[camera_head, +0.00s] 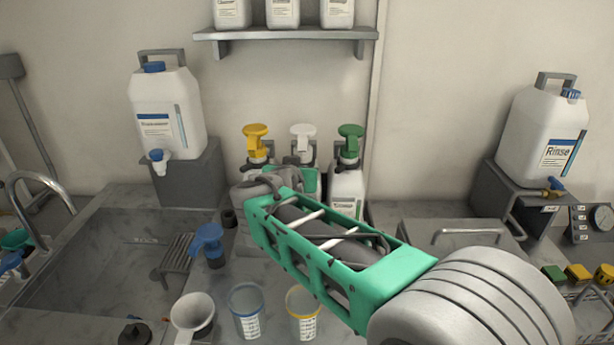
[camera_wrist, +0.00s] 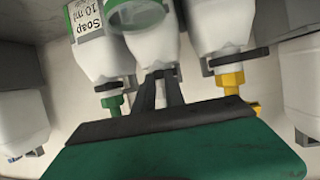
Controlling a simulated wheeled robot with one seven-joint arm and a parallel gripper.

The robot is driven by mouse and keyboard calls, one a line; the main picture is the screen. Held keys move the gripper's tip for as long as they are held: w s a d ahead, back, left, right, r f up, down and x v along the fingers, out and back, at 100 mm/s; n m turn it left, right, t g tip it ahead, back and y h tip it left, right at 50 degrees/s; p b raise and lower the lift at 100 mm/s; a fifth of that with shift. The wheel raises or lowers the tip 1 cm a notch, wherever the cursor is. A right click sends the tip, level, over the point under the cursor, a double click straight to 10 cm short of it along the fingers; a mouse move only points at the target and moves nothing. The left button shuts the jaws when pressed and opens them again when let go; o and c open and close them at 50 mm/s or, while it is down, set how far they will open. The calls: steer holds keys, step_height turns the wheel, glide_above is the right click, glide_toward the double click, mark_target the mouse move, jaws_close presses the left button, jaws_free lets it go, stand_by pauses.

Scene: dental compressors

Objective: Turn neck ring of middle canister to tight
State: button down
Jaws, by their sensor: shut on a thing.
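Three white canisters stand in a row against the back wall. In the head view the left one has a yellow pump (camera_head: 256,138), the middle one a white pump (camera_head: 303,137), and the right one a green pump (camera_head: 350,138). My gripper (camera_head: 300,178) is in front of the middle canister and hides most of its body. The wrist view shows the canisters inverted. There the dark fingers of my gripper (camera_wrist: 164,82) are shut at the neck of the middle canister (camera_wrist: 155,45). The fingers hide the neck ring, so its tightness cannot be told.
The green canister (camera_wrist: 100,55) and the yellow-pump canister (camera_wrist: 218,28) stand close on either side of the fingers. Cups (camera_head: 247,312) and a blue-handled item (camera_head: 208,243) stand on the front counter. A large jug (camera_head: 165,115) stands left, a Rinse jug (camera_head: 545,135) right.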

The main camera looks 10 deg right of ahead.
steer(key=a+m+g+h+p, duration=0.1)
steer(key=h+p, duration=0.1)
steer(key=w+a+m+g+h+p, duration=0.1)
steer(key=m, duration=0.1)
steer(key=w+a+m+g+h+p, duration=0.1)
steer(key=m+h+p, duration=0.1)
steer(key=shift+g+h+p, duration=0.3)
steer(key=shift+g+p, duration=0.05)
steer(key=shift+g, duration=0.05)
steer(key=shift+a+m, duration=0.1)
steer(key=shift+m, duration=0.2)
steer(key=c, duration=1.7)
jaws_free()
steer(key=shift+w, duration=0.1)
